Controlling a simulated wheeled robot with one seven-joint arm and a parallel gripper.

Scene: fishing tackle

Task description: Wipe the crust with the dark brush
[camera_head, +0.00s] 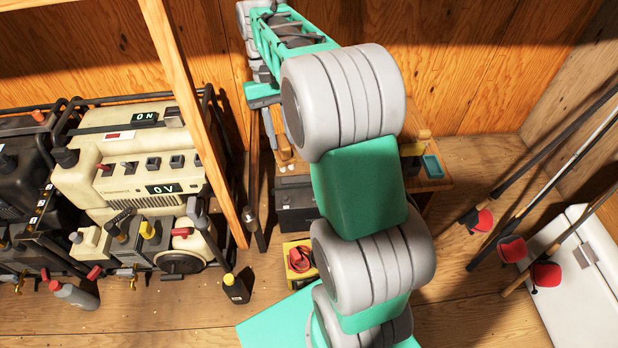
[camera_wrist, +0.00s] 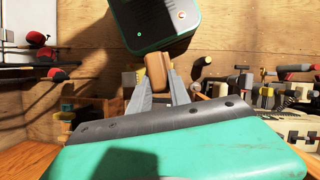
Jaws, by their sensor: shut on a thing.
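In the wrist view my gripper (camera_wrist: 157,80) is shut on a brown wooden piece (camera_wrist: 157,65), which stands up between the two grey fingertips. It may be the handle of the dark brush, but no bristles show, so I cannot tell. In the head view my gripper (camera_head: 267,122) is small, at the upper middle beside the wooden bench (camera_head: 432,183), pointing down. What it holds is not clear there. The crust cannot be made out in either view. My arm hides much of the bench.
A teal tray (camera_head: 432,166) sits on the bench's right end. A cream generator (camera_head: 130,165) fills the left, with a slanted wooden post (camera_head: 190,105) between it and my arm. A black bottle (camera_head: 235,289) stands on the floor. Rods (camera_head: 545,185) and a white chest (camera_head: 580,280) are right.

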